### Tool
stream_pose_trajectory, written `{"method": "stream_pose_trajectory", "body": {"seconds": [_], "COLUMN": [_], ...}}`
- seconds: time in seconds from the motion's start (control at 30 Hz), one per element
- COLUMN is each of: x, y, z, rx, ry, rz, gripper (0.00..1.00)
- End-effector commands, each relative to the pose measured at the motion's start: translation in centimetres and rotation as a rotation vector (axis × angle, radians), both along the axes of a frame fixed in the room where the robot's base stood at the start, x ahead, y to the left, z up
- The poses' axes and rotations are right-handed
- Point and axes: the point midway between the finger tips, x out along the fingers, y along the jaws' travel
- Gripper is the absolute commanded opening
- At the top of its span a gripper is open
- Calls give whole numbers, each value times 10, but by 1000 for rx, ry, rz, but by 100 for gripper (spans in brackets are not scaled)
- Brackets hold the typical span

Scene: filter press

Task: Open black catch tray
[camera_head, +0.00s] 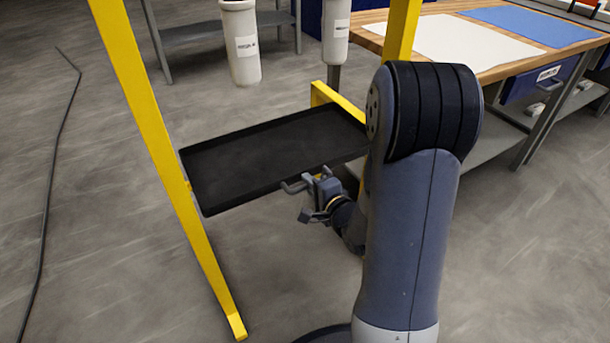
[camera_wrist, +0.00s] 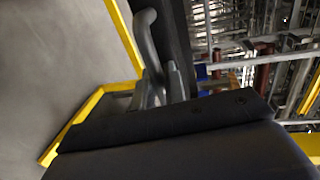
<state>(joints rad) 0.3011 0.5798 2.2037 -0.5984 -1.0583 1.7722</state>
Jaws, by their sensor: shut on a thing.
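The black catch tray (camera_head: 270,150) is a shallow, empty rectangular tray held between the legs of a yellow frame in the head view. A grey handle (camera_head: 294,187) sticks out from its near side, and the handle also shows in the wrist view (camera_wrist: 146,38). My gripper (camera_head: 318,186) is at the tray's near edge, with its jaws shut on the handle. In the wrist view the fingers (camera_wrist: 160,88) are close around the handle, partly hidden by the dark gripper body. My arm hides the tray's right end.
The yellow frame (camera_head: 158,135) stands on the left, its foot on the floor. White cylinders (camera_head: 240,45) stand behind. A wooden-topped workbench (camera_head: 440,65) with white and blue sheets is at the right. A dark cable (camera_head: 55,160) lies on the left floor; the floor in front is clear.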

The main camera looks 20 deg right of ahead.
Motion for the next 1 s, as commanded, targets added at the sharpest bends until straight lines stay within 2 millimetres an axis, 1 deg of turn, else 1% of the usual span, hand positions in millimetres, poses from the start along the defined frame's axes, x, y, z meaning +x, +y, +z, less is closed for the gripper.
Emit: {"method": "stream_pose_trajectory", "body": {"seconds": [0.03, 0.1, 0.2, 0.3, 0.43, 0.73, 0.77, 0.8, 1.0], "x": [-10, -22, -34, -42, -47, -47, -47, -47, -47], "y": [-3, -5, -8, -10, -11, -10, -10, -10, -10], "z": [0, 0, -1, 0, 0, 0, -1, 0, 0], "rx": [2, 1, 0, 1, 0, 0, 0, 0, 0], "ry": [2, 3, 2, 1, 1, 1, 1, 1, 0], "rz": [-4, -2, -2, -1, 0, 1, 1, 1, 1], "gripper": [0, 0, 0, 0, 0, 0, 14, 17, 17]}}
